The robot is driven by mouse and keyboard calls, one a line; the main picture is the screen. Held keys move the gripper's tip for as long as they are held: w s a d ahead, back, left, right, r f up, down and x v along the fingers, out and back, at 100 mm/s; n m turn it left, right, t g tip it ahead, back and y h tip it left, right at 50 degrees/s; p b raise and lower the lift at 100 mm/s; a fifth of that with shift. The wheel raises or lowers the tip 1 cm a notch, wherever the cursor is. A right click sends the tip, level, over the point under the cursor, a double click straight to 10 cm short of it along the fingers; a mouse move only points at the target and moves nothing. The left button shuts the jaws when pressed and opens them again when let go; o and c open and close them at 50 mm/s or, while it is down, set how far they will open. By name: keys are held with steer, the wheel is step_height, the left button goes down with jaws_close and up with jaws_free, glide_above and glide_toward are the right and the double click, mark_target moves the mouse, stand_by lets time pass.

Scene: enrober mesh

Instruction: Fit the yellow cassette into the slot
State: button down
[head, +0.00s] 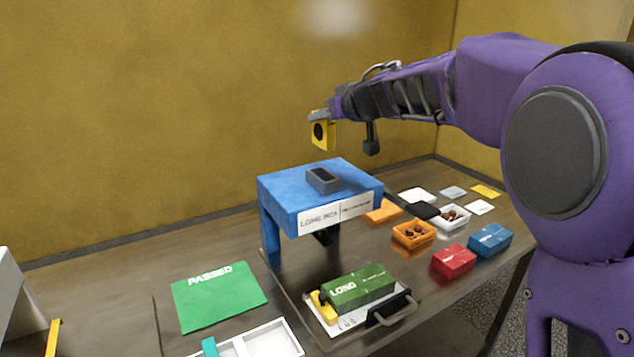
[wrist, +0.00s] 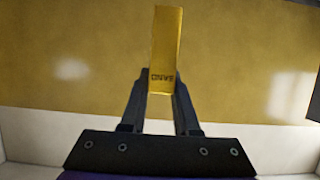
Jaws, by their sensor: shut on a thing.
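The yellow cassette (head: 323,132) has a dark round mark on its face and is held in the air by my gripper (head: 319,116). In the wrist view the cassette (wrist: 166,50) stands between the two fingers of my gripper (wrist: 161,88), with small dark lettering near its lower end. The fingers are shut on it. The slot (head: 323,176) is a dark opening in a grey frame on top of the blue stand (head: 283,186). The cassette is above the slot and clearly apart from it. The inside of the slot is hard to see.
Red (head: 454,261) and blue (head: 490,240) boxes and an orange tray (head: 413,234) stand to the right. A green PASSED mat (head: 219,296) lies at left.

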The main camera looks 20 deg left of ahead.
steer(key=shift+f, duration=4.9)
steer(key=shift+f, duration=0.1)
steer(key=shift+f, duration=0.1)
steer(key=c, duration=0.7)
jaws_free()
steer(key=shift+o, duration=0.2)
